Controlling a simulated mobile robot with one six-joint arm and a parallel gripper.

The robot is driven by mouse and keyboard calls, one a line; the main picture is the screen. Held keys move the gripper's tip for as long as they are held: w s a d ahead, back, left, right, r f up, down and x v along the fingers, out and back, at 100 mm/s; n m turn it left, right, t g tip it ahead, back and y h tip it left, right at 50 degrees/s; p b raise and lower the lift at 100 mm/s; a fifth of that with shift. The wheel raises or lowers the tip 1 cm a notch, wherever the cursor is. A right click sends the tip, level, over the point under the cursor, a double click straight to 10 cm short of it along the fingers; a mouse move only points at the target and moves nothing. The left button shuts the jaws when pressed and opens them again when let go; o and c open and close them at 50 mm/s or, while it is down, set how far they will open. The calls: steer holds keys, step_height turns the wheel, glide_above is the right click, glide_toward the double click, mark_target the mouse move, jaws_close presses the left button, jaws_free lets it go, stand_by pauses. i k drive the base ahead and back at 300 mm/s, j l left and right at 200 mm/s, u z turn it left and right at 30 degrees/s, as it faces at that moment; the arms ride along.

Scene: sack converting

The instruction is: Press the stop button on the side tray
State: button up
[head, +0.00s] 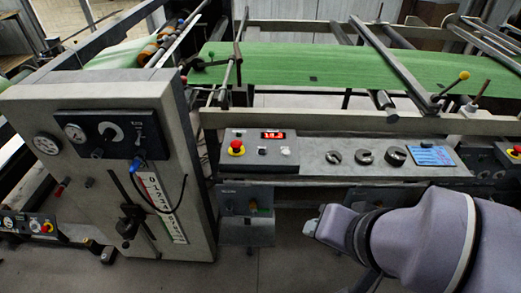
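A tall grey cabinet (150,110) with gauges and a hanging cable stands left. Green web (290,64) runs behind. Other red buttons show at lower left (47,227) and far right (517,149).

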mark_target(236, 144)
steer(key=i+j+u, duration=0.1)
steer(key=u, duration=0.3)
steer(key=i+u, duration=0.55)
steer(key=u, duration=0.2)
